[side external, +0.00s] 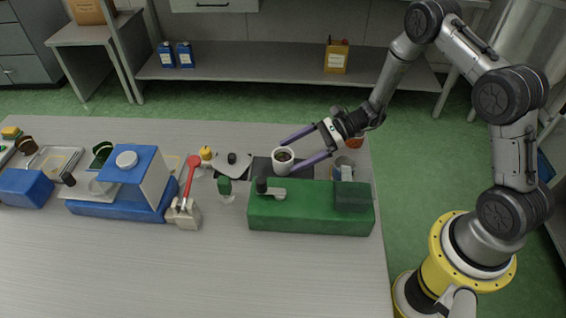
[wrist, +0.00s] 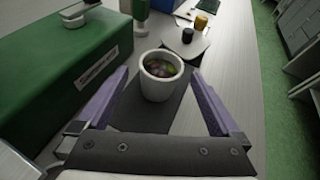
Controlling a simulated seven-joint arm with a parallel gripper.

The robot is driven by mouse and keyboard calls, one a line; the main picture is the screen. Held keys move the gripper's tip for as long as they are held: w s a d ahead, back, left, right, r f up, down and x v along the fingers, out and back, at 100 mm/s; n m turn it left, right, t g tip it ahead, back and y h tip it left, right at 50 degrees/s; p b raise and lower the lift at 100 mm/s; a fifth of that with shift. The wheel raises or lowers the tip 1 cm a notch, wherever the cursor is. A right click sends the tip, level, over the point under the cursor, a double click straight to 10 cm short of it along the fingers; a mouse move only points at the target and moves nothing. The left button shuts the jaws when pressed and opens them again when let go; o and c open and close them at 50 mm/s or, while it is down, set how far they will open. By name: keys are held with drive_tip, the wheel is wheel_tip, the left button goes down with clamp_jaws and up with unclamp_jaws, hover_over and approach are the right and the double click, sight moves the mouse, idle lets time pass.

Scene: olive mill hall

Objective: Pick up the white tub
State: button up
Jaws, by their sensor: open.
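The white tub (side external: 283,160) is a small round tub with dark contents, standing upright on a dark mat (side external: 262,168) behind the green machine. In the wrist view the tub (wrist: 161,76) stands upright, and its contents look mixed brown, green and reddish. My gripper (side external: 284,156) is open, with two purple fingers reaching left toward the tub. In the wrist view my gripper (wrist: 163,88) has one finger on each side of the tub, with gaps between. I cannot tell whether the fingertips reach past its middle.
A green machine (side external: 312,208) stands close in front of the tub, and beside my left finger in the wrist view (wrist: 55,75). A grey board with a dark knob (side external: 232,158) lies left of the tub. A blue machine (side external: 125,185) is farther left. The front of the table is clear.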

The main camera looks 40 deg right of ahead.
sight(274, 166)
drive_tip(key=shift+f+x, duration=0.15)
drive_tip(key=shift+x, duration=1.55)
drive_tip(key=shift+f+x, duration=0.2)
drive_tip(key=shift+x, duration=1.45)
drive_tip(key=shift+d, duration=0.15)
drive_tip(key=shift+c, duration=0.3)
drive_tip(key=c, duration=1.4)
